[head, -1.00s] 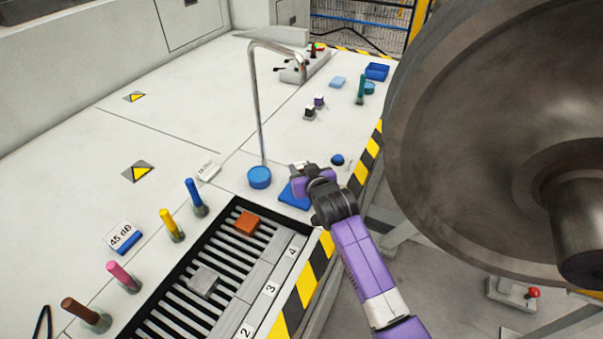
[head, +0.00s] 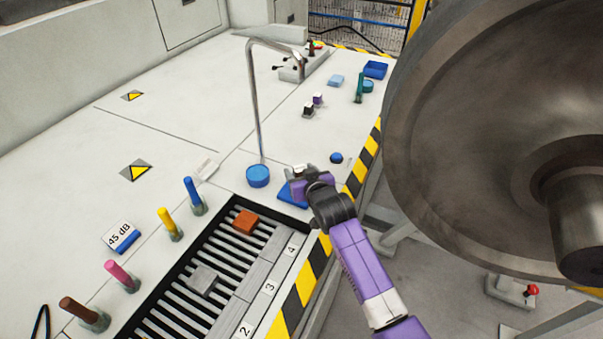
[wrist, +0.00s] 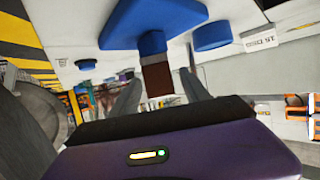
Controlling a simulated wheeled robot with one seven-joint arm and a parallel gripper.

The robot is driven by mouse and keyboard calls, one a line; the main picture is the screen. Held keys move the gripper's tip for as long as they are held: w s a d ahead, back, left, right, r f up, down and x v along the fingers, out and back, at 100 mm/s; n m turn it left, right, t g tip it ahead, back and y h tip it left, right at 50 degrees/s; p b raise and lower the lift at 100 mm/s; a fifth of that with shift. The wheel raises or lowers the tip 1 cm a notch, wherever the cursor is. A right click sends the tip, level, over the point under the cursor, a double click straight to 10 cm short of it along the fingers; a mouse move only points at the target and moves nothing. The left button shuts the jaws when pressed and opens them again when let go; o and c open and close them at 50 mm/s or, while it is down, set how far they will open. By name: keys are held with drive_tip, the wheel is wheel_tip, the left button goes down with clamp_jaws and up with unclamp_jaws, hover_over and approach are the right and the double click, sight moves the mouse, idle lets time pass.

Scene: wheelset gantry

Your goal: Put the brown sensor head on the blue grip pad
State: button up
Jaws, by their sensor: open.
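The brown sensor head (wrist: 157,80) shows in the wrist view as a dark brown block between the fingers of my gripper (wrist: 158,88), with a gap on either side. Its far end meets a blue block in front of the blue grip pad (wrist: 155,20); whether it rests there fully I cannot tell. In the head view my gripper (head: 300,174) is over the blue grip pad (head: 291,197), near the striped bench edge. My gripper is open.
A bent metal pipe rises beside a round blue disc (head: 258,176), left of my gripper. A slatted tray (head: 180,287) holds an orange block (head: 245,222) and a grey block. Coloured pegs stand at left, including a brown peg (head: 80,310). A large wheel (head: 460,130) stands at right.

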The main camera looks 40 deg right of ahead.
drive_tip(key=shift+r, duration=0.25)
drive_tip(key=v, duration=1.2)
drive_tip(key=s+a+f+n+t+y, duration=0.1)
drive_tip(key=s+a+f+n+y, duration=0.2)
drive_tip(key=s+a, duration=1.15)
drive_tip(key=s+a+r+y, duration=0.1)
drive_tip(key=s+r, duration=0.2)
drive_tip(key=s, duration=0.2)
drive_tip(key=s+a+r+n+t+y, duration=0.1)
drive_tip(key=s+a+r, duration=0.1)
drive_tip(key=s, duration=0.4)
drive_tip(key=s+a+r+n, duration=0.1)
drive_tip(key=s+r, duration=0.2)
drive_tip(key=s, duration=0.3)
drive_tip(key=shift+a+r+y, duration=0.3)
drive_tip(key=shift+a+y, duration=0.1)
drive_tip(key=shift+s, duration=0.15)
